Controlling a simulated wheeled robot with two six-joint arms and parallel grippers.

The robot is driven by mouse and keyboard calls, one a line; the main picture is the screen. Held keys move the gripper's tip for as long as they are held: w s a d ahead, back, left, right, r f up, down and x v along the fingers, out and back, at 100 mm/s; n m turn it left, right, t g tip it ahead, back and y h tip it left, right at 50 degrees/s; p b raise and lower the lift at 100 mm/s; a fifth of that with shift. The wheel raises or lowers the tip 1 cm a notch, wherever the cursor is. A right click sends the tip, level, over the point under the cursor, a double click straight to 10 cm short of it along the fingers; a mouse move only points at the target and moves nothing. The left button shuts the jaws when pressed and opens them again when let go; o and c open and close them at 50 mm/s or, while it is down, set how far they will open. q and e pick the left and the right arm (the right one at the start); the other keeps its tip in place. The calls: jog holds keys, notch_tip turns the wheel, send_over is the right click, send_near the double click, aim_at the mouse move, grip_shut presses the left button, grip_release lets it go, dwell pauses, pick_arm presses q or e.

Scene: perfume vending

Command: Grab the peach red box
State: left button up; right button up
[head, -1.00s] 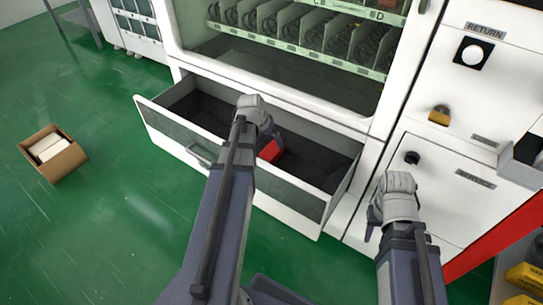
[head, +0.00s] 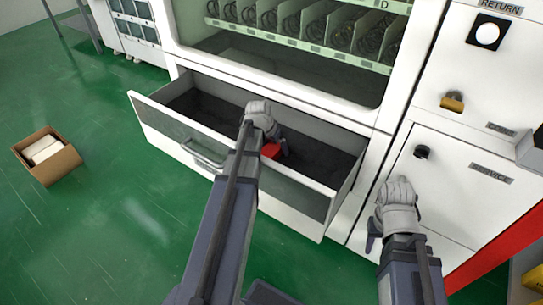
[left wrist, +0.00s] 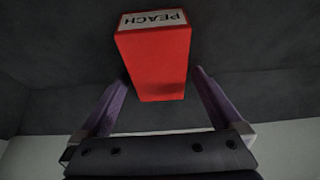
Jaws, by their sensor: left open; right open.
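The red box (left wrist: 153,62) lies on the dark drawer floor; its white end label reads PEACH in the left wrist view. In the head view the red box (head: 270,151) is partly hidden by my left gripper. My left gripper (left wrist: 160,85) is open in the left wrist view, with a finger on each side of the box's near end and gaps beside it. In the head view my left gripper (head: 276,143) reaches down into the drawer. My right gripper (head: 374,235) is open and empty in front of the machine's service panel.
The open drawer (head: 170,128) juts from the white vending machine, with raised walls around the box. A cardboard carton (head: 66,163) stands on the green floor at the left.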

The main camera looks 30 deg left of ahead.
pick_arm(q)
jog(key=c, duration=1.5)
